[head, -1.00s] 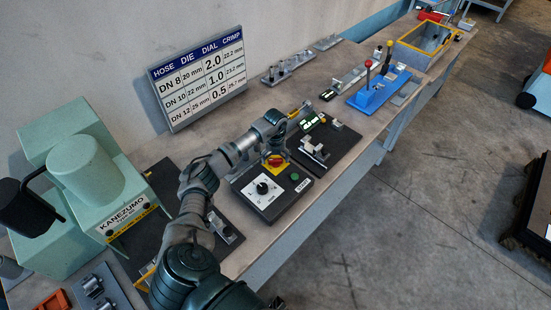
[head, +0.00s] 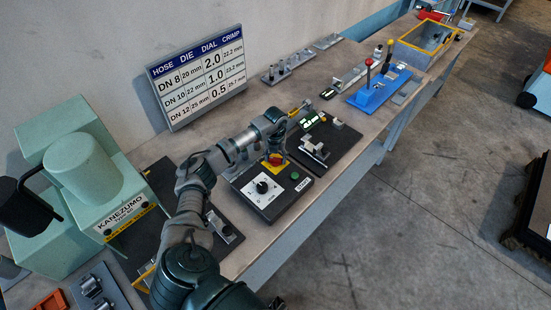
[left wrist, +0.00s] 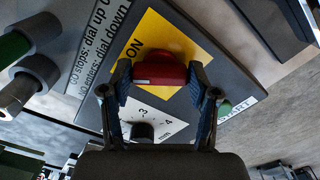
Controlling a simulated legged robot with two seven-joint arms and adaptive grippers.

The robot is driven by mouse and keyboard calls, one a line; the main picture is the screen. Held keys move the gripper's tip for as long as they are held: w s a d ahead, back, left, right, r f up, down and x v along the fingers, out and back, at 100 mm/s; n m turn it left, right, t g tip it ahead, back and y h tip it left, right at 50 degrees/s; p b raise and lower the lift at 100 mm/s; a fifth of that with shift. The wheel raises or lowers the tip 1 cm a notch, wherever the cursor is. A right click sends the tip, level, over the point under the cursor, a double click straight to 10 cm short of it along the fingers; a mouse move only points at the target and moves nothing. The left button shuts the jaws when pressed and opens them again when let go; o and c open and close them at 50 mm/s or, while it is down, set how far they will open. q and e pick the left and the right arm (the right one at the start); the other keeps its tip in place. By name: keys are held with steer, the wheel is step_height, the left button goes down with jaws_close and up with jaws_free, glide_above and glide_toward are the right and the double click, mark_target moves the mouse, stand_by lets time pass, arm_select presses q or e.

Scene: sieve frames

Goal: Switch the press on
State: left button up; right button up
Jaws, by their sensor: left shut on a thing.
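The press's control box (head: 262,212) lies on the bench, with a red rotary switch (head: 276,160) on a yellow plate (head: 270,169). My left gripper (head: 277,153) is over the switch. In the left wrist view, its two fingers (left wrist: 159,75) are shut on the red switch handle (left wrist: 160,70), one at each end. The word ON shows on the yellow plate (left wrist: 150,32) to the left of the handle. The press (head: 85,190), pale green and marked KANEZUMO, stands at the left. My right gripper is not in view.
On the box are a dial with a white scale (head: 262,187) and a green button (head: 295,176), marked START. A hose, die and dial chart (head: 200,80) stands at the wall. A blue fixture (head: 378,92) with a red-knobbed lever stands farther along the bench.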

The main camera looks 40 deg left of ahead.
arm_select(q)
steer(key=m+b, duration=0.1)
steer(key=m, duration=0.3)
steer(key=shift+f, duration=0.1)
steer(key=shift+m+b, duration=0.4)
steer(key=shift+m, duration=0.9)
steer(key=shift+s, duration=0.1)
steer(key=o, duration=1.2)
steer(key=shift+c, duration=0.2)
steer(key=shift+r, duration=0.3)
step_height(320, 180, up, 11)
steer(key=shift+a+r, duration=0.15)
steer(key=shift+r, duration=0.05)
